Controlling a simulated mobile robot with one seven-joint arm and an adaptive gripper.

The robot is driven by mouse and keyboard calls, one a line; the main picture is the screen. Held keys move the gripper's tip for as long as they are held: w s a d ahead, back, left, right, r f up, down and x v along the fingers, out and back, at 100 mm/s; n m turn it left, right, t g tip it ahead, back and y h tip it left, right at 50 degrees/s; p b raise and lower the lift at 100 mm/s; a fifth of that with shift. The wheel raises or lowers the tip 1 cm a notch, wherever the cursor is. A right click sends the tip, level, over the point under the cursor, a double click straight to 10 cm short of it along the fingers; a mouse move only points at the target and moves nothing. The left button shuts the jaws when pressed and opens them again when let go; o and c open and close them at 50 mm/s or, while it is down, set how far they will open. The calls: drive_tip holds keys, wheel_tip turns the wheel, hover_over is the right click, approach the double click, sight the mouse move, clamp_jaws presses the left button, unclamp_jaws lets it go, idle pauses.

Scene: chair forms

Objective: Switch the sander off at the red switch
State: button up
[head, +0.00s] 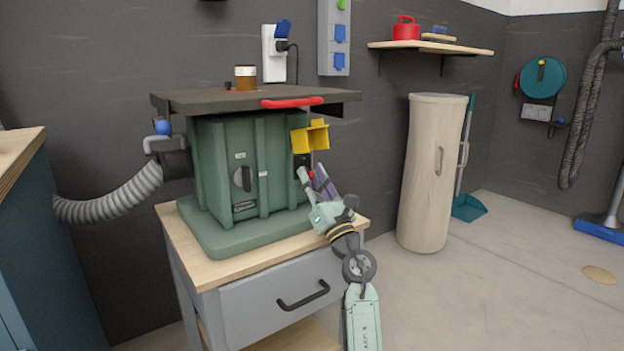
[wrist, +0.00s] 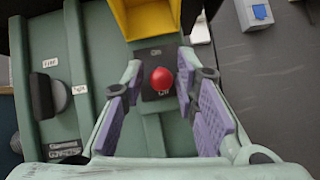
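The sander (head: 222,150) is a green ribbed machine with a dark flat top, standing on a wooden-topped cabinet. Its red switch (wrist: 162,78) is a round red knob on a black plate, which has small lettering above and below it. A yellow flap (wrist: 152,18) stands open above the switch; it also shows in the head view (head: 310,137). My gripper (wrist: 160,90) is open, its purple-padded fingers apart on the left and right of the red knob, with nothing held. In the head view my gripper (head: 313,180) is at the sander's right front, partly hiding the switch.
A dark rotary knob (head: 242,179) sits on the sander's front. A red bar (head: 292,102) edges the top, where an amber jar (head: 245,78) stands. A grey hose (head: 115,196) runs off left. The floor to the right is mostly clear.

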drive_tip(key=shift+o, duration=0.5)
drive_tip(key=v, duration=0.7)
drive_tip(key=shift+s, duration=0.2)
drive_tip(key=shift+d+f, duration=0.1)
drive_tip(key=shift+f, duration=0.05)
